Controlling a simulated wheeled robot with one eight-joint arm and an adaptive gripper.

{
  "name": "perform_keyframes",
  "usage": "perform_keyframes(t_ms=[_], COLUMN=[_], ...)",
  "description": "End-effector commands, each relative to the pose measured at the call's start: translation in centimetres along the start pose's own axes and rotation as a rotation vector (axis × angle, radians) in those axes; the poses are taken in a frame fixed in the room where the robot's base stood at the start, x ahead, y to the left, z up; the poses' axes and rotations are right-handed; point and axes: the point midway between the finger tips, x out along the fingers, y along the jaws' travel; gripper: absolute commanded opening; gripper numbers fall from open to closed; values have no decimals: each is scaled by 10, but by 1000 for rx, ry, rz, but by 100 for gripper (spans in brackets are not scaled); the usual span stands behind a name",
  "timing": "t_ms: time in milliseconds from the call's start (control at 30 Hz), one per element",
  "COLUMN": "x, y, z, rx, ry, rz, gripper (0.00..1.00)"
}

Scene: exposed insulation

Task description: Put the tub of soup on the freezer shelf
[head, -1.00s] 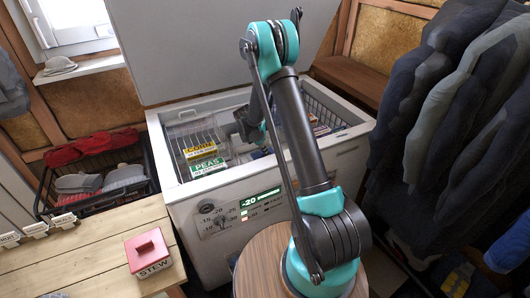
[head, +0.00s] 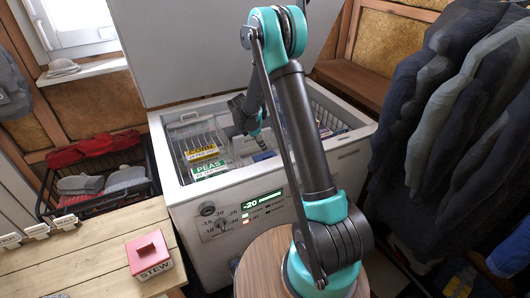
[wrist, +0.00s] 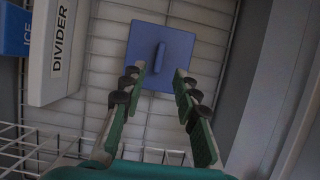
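A blue square tub (wrist: 162,55) with a raised lid handle stands on a slatted white surface inside the freezer, in the wrist view. No label shows on it, so I cannot tell that it is the soup. My gripper (wrist: 160,72) is open and empty, its two green-and-black fingers apart, with the handle showing between and beyond their tips. In the head view my gripper (head: 259,143) points down inside the open freezer (head: 235,187), near a small blue patch. A white wire rack (wrist: 25,145) shows at lower left of the wrist view.
A white DIVIDER block (wrist: 60,50) and a blue ICE box (wrist: 17,30) stand left of the blue tub. Yellow CORN (head: 202,153) and green PEAS (head: 209,169) packs lie at the freezer's left. A red STEW tub (head: 148,252) stands on the wooden table (head: 90,262).

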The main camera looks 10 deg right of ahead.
Motion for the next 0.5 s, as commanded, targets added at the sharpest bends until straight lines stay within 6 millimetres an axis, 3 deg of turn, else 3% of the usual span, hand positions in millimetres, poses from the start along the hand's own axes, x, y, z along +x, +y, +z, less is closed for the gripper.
perform_keyframes(t_ms=[200, 367, 500], x=[-36, -48, -60], y=[0, -1, -14], z=[0, 0, 8], rx=[-2, 3, 76], ry=[0, 1, 15], rz=[1, 1, 10], gripper=[30, 30, 30])
